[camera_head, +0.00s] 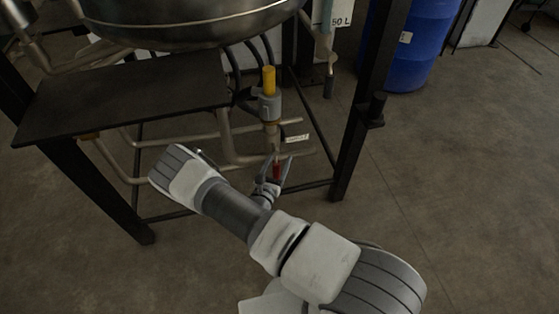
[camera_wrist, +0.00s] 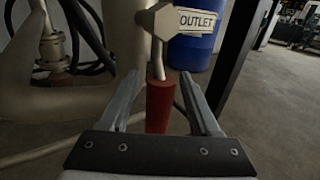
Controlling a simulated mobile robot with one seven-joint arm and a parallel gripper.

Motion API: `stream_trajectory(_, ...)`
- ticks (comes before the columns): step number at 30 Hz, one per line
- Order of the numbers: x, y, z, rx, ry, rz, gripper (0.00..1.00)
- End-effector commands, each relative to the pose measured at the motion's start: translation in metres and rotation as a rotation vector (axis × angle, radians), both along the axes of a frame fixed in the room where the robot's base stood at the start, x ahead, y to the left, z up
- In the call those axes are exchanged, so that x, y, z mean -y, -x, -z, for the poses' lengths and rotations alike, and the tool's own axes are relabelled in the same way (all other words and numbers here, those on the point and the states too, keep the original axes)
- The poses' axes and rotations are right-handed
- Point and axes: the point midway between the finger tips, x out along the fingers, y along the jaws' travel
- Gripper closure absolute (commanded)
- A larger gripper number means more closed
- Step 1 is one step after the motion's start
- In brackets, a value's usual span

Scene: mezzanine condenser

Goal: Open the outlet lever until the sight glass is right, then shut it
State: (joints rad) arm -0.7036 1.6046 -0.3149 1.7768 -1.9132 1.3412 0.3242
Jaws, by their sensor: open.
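The outlet lever has a red grip (camera_wrist: 159,106), which stands between the two fingers of my gripper (camera_wrist: 164,98) in the wrist view. Gaps show on both sides of the grip, so the fingers are open around it. The lever's metal stem rises to a pale valve body, beside a tag reading OUTLET (camera_wrist: 197,21). In the head view the red grip (camera_head: 276,171) sits between the fingertips of my gripper (camera_head: 276,165), below a vertical fitting with a yellow top (camera_head: 268,80). I cannot make out a level in the sight glass.
A steel vessel (camera_head: 185,22) hangs above a dark metal plate (camera_head: 120,95). Dark frame legs (camera_head: 355,130) and pale pipes surround the valve. A blue drum (camera_head: 422,45) stands behind at the right.

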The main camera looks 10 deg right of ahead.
Motion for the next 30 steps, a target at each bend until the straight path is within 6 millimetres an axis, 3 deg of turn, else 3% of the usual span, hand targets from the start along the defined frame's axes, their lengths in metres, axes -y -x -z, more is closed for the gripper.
stream_trajectory(12,0.0047,-0.0072,-0.0006,0.001,0.001,0.0,0.39)
stream_trajectory(22,0.0045,-0.007,-0.0005,0.001,0.001,0.0,0.98)
stream_trajectory(30,0.0045,-0.0067,-0.0004,0.0,0.0,0.0,1.0)
